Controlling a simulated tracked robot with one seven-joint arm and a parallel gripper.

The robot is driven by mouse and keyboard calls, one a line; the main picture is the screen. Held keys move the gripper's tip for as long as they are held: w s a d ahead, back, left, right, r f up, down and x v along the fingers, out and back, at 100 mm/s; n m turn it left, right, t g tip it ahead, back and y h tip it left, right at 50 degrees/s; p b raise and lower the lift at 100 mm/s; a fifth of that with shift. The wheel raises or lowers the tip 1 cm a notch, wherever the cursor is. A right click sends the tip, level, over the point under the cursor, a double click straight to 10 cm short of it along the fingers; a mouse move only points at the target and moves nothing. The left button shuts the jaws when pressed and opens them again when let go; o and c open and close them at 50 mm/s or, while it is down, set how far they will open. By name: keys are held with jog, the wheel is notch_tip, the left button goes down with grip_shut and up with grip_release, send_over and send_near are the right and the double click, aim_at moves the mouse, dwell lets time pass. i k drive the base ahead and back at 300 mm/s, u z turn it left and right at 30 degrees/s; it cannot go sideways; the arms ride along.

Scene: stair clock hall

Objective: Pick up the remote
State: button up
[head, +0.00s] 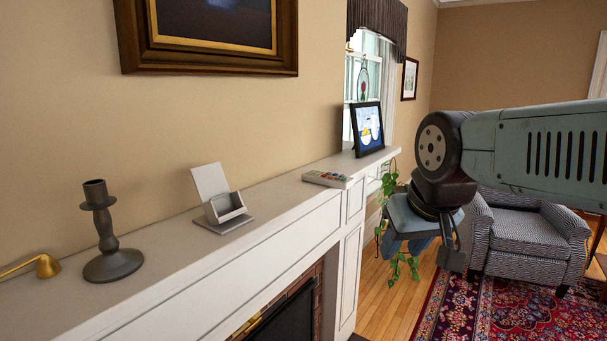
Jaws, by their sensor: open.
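The remote (328,179) is light-coloured with small coloured buttons. It lies flat on the white mantel (262,203), toward its far end, near the front edge. My gripper (420,243) hangs in the air to the right of the mantel, beyond its edge and apart from the remote. It is open, and nothing shows between its fingers. Part of the gripper is hard to make out against the plant and the floor behind it.
A trailing plant (390,180) hangs behind my gripper. A striped armchair (520,240) stands at right.

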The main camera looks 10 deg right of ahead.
aim_at(313, 176)
jog(key=z, duration=0.3)
jog(key=i, duration=0.85)
jog(key=z, duration=0.45)
